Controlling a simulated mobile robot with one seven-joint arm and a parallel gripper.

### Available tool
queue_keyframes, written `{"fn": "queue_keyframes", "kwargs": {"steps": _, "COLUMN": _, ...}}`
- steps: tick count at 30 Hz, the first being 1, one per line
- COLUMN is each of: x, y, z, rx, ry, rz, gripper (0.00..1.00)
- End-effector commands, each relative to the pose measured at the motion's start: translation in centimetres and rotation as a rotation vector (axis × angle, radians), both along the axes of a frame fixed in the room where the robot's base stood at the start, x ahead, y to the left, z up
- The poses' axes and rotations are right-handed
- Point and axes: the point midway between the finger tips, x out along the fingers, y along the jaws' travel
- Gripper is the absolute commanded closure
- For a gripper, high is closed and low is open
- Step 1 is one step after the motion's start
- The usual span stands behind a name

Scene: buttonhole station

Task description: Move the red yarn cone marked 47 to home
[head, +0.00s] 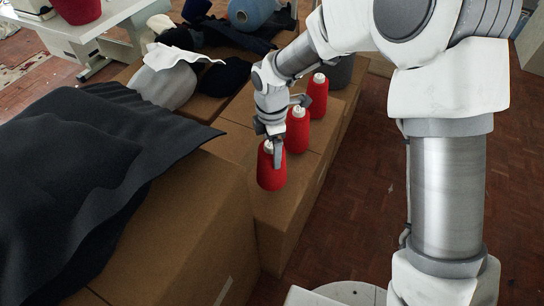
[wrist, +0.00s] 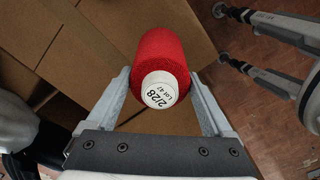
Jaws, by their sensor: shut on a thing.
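A red yarn cone (head: 271,172) is at the near end of a row of three red cones over a cardboard box. In the wrist view the red cone (wrist: 162,50) has a white top marked "2/28 Lot 47". My gripper (head: 272,152) comes down from above and is shut on this cone near its top, one finger on each side. It also shows in the wrist view (wrist: 160,85). The cone looks upright; I cannot tell if its base touches the box. No place marked home can be made out.
A second red cone (head: 297,136) and a third (head: 317,98) stand just behind. A dark grey cone (head: 341,74) is beyond them. Dark cloth (head: 85,165) covers a taller cardboard box (head: 200,240) at left.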

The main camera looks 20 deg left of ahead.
Motion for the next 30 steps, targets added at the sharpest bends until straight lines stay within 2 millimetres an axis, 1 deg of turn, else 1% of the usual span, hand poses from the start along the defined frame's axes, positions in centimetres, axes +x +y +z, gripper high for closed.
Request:
{"fn": "queue_keyframes", "kwargs": {"steps": 1, "x": -0.1, "y": 0.0, "z": -1.0, "rx": -0.002, "ry": 0.002, "rz": 0.001, "gripper": 1.00}}
{"fn": "queue_keyframes", "kwargs": {"steps": 3, "x": -0.1, "y": -0.1, "z": -2.2, "rx": -0.002, "ry": 0.002, "rz": 0.001, "gripper": 1.00}}
{"fn": "queue_keyframes", "kwargs": {"steps": 6, "x": 0.0, "y": 0.0, "z": -3.2, "rx": -0.001, "ry": 0.002, "rz": 0.001, "gripper": 1.00}}
{"fn": "queue_keyframes", "kwargs": {"steps": 13, "x": 0.0, "y": 0.0, "z": -3.1, "rx": 0.000, "ry": 0.000, "rz": 0.000, "gripper": 1.00}}
{"fn": "queue_keyframes", "kwargs": {"steps": 17, "x": 0.0, "y": -0.1, "z": -3.6, "rx": -0.001, "ry": 0.001, "rz": 0.000, "gripper": 1.00}}
{"fn": "queue_keyframes", "kwargs": {"steps": 18, "x": 0.0, "y": -0.1, "z": -3.5, "rx": -0.001, "ry": 0.001, "rz": 0.000, "gripper": 0.09}}
{"fn": "queue_keyframes", "kwargs": {"steps": 20, "x": 0.0, "y": -0.1, "z": -3.5, "rx": -0.001, "ry": 0.001, "rz": 0.000, "gripper": 0.00}}
{"fn": "queue_keyframes", "kwargs": {"steps": 26, "x": 0.0, "y": -0.1, "z": -3.5, "rx": -0.001, "ry": 0.001, "rz": 0.000, "gripper": 0.00}}
{"fn": "queue_keyframes", "kwargs": {"steps": 30, "x": 0.0, "y": -0.1, "z": -2.6, "rx": 0.000, "ry": 0.000, "rz": 0.000, "gripper": 0.00}}
